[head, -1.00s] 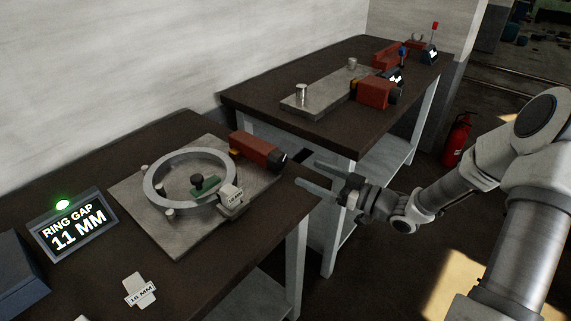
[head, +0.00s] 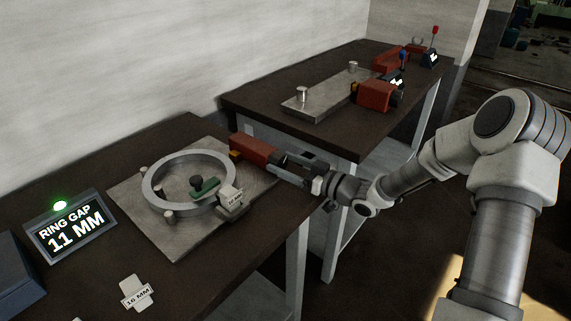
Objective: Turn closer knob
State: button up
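The closer knob is the dark end of the red screw unit (head: 254,150) on the near table; the fingers now mostly hide it. My gripper (head: 281,161) is at that end, in line with the unit, one finger on each side of the knob. The fingers stand apart; contact with the knob cannot be made out. A pale metal ring (head: 150,190) lies on the grey plate (head: 180,240) beside the unit, with a green-handled piece (head: 205,189) and a small labelled block (head: 231,199) at it. The display (head: 69,231) reads "RING GAP 11 MM" under a lit green lamp (head: 60,205).
A tag marked 16 MM (head: 136,292) lies on the near table (head: 215,285). A dark blue box (head: 15,272) stands at the left edge.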

jog(key=c, duration=1)
jog(key=shift+f+n+b, duration=0.1)
jog(key=shift+n+b, duration=0.2)
jog(key=n+b, duration=0.2)
jog(key=n, duration=0.1)
jog(key=shift+s+b, duration=0.1)
jog(key=shift+b, duration=0.2)
jog(key=shift+a+n+b, duration=0.1)
jog(key=shift+n+b, duration=0.7)
jog(key=shift+n, duration=0.3)
jog(key=o, duration=1.4)
